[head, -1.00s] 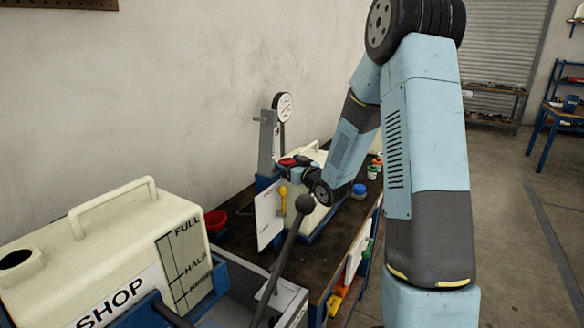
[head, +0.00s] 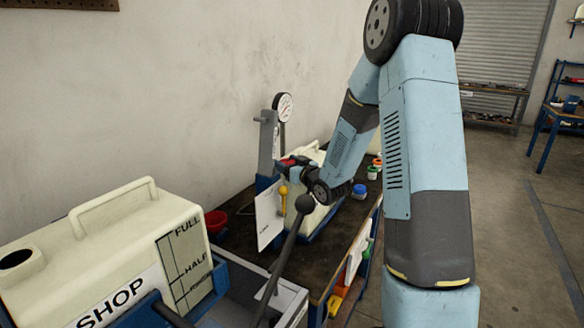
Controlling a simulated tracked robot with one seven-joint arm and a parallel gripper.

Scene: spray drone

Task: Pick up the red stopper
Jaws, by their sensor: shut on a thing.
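The red stopper (head: 287,162) shows as a small red patch at the end of my gripper (head: 291,166), just above the cream tank (head: 312,156) on the bench. My gripper is shut on the stopper. The fingers are small in the head view and partly hidden by my wrist. I cannot tell whether the stopper touches the tank's opening.
A grey stand with a round gauge (head: 283,106) rises behind my gripper.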

